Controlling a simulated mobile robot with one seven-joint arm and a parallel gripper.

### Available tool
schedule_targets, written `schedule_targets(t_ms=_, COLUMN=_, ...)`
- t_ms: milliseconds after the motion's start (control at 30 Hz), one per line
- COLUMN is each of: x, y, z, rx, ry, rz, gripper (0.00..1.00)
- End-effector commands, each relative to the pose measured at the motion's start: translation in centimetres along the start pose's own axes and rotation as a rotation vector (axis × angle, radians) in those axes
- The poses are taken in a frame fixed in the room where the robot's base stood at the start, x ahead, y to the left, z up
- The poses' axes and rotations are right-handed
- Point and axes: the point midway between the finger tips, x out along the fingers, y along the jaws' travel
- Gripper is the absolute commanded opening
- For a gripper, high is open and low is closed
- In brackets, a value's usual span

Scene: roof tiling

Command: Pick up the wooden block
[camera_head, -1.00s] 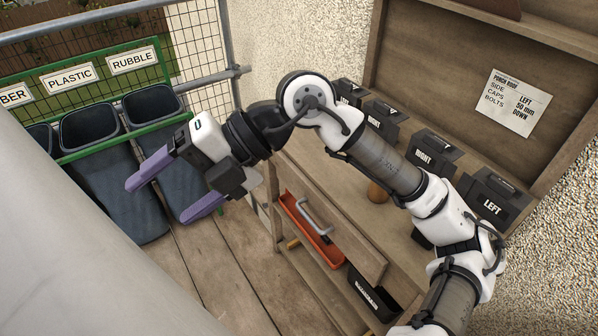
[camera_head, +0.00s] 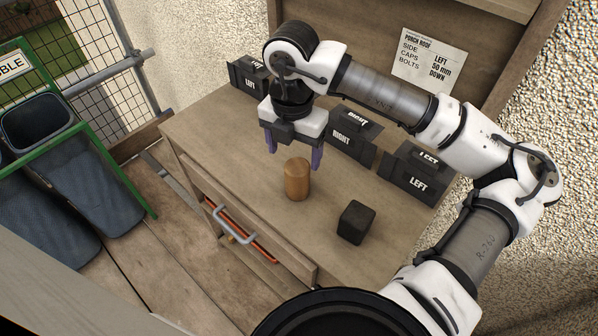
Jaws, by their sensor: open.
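A brown, round-topped wooden block (camera_head: 297,183), shaped like a short cylinder, stands upright on the workbench (camera_head: 225,150). My gripper (camera_head: 293,158) has purple fingers and points down over the bench. It is open and appears empty. In the picture it is just above and behind the block, with the fingers spread to either side of the block's top. I cannot tell the exact gap in depth, but the block does not look gripped.
A dark cube (camera_head: 356,222) stands right of the block. Black labelled boxes, one marked RIGHT (camera_head: 346,143) and one LEFT (camera_head: 415,178), line the bench's back. A notice (camera_head: 428,62) hangs on the back panel. A handled drawer (camera_head: 240,225) is at the front; bins (camera_head: 40,125) stand left.

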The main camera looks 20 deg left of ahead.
Motion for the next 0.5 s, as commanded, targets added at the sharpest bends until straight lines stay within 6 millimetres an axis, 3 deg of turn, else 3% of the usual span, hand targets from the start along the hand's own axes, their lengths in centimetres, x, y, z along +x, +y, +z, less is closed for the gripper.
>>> schedule_targets(t_ms=200, x=3.7, y=0.0, z=0.0, rx=0.0, ry=0.004, rz=0.001, gripper=0.75)
schedule_targets(t_ms=500, x=5.9, y=-0.2, z=0.2, rx=0.001, ry=0.004, rz=0.001, gripper=0.75)
